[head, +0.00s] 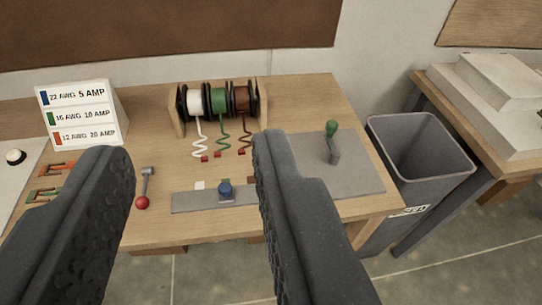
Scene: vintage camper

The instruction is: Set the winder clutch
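No part is labelled as the winder clutch, and I cannot tell which control it is. A lever with a green knob (332,129) stands upright on a grey plate (362,174) at the right of the wooden bench. A blue knob (225,190) sits on a flat grey strip (190,202) near the front edge. A short metal lever with a red ball (142,202) is left of the strip. My gripper (190,150) is open and empty, its two dark fingers reaching over the bench. The fingers hide parts of the bench and the strip's right end.
A rack (262,97) holds white, green and brown wire spools at the back. A wire-gauge sign (82,115) stands left of it. Orange and green pieces (48,196) lie at the left. A grey bin (391,203) stands right of the bench, beside another table (436,108).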

